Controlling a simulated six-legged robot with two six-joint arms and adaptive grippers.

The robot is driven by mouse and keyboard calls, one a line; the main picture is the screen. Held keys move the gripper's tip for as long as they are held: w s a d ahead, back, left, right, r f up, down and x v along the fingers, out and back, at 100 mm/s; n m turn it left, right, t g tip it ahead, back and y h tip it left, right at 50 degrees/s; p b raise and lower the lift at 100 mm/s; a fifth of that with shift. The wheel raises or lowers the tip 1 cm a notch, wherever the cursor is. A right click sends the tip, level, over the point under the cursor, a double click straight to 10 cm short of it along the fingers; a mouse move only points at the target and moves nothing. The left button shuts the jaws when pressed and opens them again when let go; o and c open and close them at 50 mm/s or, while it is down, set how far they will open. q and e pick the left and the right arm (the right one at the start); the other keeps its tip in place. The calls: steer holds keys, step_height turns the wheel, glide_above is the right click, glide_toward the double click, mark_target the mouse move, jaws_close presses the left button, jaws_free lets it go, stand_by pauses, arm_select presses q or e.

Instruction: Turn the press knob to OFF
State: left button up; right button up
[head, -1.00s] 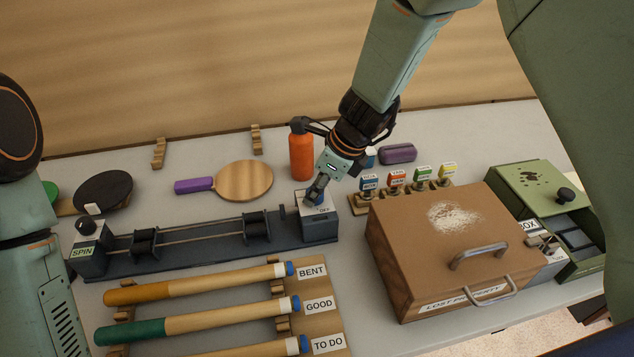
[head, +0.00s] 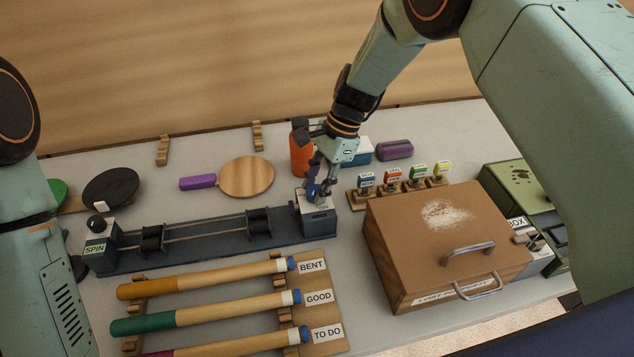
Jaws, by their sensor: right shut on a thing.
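My right gripper (head: 320,189) comes down from above onto the small grey box (head: 319,220) at the right end of the long dark bench device. Its fingers are shut on a small blue knob (head: 312,192) on top of that box, taken as the press knob. The fingers hide much of the knob, and I cannot tell which way it points. A pale label plate lies under the knob, with lettering too small to read. My left arm shows at the left edge, but its gripper is not in view.
Close behind my right gripper stands an orange bottle (head: 301,155). Several stamps (head: 392,178) and a brown lost-property case (head: 400,245) are to the right. Cues (head: 215,292) lie in front.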

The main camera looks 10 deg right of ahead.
steer(key=n+g, duration=0.1)
steer(key=n, duration=0.1)
steer(key=n+b, duration=0.1)
steer(key=n, duration=0.2)
steer(key=shift+f+g+h, duration=0.15)
steer(key=shift+g+h, duration=0.25)
steer(key=shift+a+n, duration=0.1)
steer(key=shift+n, duration=0.2)
steer(key=o, duration=1.2)
steer(key=shift+w, duration=0.1)
steer(key=shift+c, duration=0.2)
steer(key=v, duration=1.2)
steer(key=shift+a, duration=0.1)
